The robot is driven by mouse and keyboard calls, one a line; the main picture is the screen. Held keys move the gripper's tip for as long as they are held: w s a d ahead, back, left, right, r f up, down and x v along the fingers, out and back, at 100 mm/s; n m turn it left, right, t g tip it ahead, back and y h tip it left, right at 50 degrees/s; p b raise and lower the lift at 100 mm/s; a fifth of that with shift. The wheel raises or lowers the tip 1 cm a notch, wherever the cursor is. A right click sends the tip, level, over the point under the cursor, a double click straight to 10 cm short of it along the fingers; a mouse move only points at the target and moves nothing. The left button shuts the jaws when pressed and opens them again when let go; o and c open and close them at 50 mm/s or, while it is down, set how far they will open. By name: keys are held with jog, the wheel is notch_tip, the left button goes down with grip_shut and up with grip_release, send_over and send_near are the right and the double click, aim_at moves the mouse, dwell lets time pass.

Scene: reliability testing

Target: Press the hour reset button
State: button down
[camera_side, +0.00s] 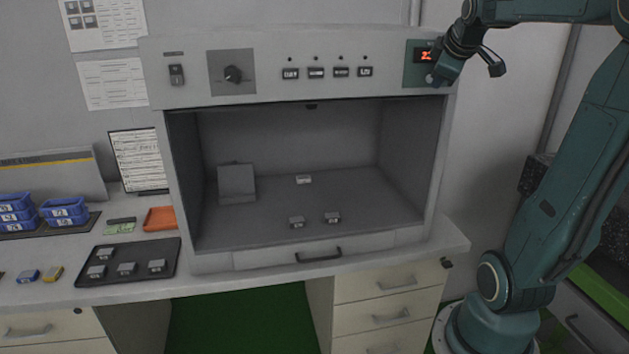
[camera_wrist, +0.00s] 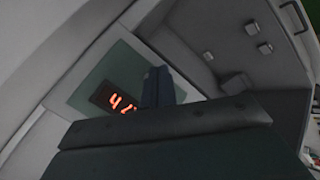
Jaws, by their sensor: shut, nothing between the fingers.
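A dark green panel (camera_side: 410,74) with a red lit display (camera_side: 422,55) sits at the upper right of the grey cabinet's front. In the wrist view my shut fingers (camera_wrist: 158,86) overlap the panel beside the digits. I cannot make out the hour reset button; my gripper may cover it. I cannot tell whether the fingertips touch the panel.
Small grey blocks stand inside the open chamber. A black tray (camera_side: 100,281) and blue bins (camera_side: 64,208) are on the bench at left.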

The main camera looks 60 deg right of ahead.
jog(key=shift+w+d, duration=0.55)
dwell(1.4)
jog(key=shift+s+a, duration=0.55)
jog(key=shift+s+a, duration=0.1)
dwell(0.6)
jog(key=shift+s+a, duration=1.7)
jog(key=shift+w, duration=0.1)
